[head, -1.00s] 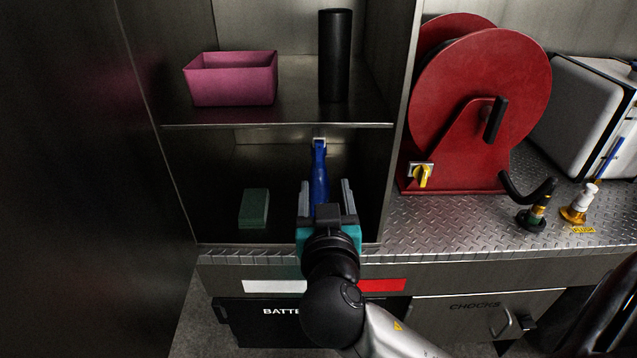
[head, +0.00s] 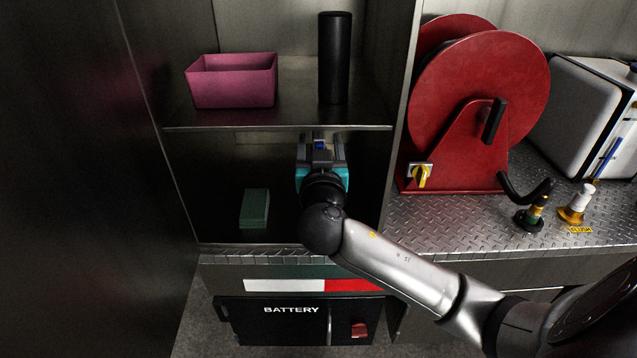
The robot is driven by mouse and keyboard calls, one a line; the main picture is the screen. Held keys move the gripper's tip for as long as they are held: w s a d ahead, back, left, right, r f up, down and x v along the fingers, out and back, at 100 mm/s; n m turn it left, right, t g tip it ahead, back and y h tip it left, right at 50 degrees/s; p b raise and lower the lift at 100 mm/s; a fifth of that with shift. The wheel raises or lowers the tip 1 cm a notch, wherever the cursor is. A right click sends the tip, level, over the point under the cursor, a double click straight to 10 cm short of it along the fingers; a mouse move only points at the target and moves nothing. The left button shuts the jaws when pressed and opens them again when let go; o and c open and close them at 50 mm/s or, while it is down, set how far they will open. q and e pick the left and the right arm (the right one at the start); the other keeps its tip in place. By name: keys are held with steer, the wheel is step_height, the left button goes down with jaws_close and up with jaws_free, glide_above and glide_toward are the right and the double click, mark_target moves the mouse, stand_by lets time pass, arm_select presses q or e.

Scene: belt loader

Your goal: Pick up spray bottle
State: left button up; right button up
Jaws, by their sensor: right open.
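The spray bottle (head: 320,146) is blue and stands in the lower compartment of the metal cabinet, under the shelf. Only a small blue piece of it shows; my right gripper hides the rest. My right gripper (head: 321,142) is teal and grey, reaches into the compartment from the front, and has its fingers open, one on each side of the blue piece. Whether the fingers touch the bottle cannot be seen. My left gripper is not in view.
A green block (head: 254,208) lies left of my right gripper. The shelf edge (head: 240,128) runs close above the gripper. On the shelf stand a pink bin (head: 235,84) and a black cylinder (head: 334,60). A red reel (head: 480,110) stands right of the cabinet.

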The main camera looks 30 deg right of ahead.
mark_target(318, 133)
steer(key=shift+x, duration=2)
steer(key=shift+a+f, duration=0.1)
jaws_close()
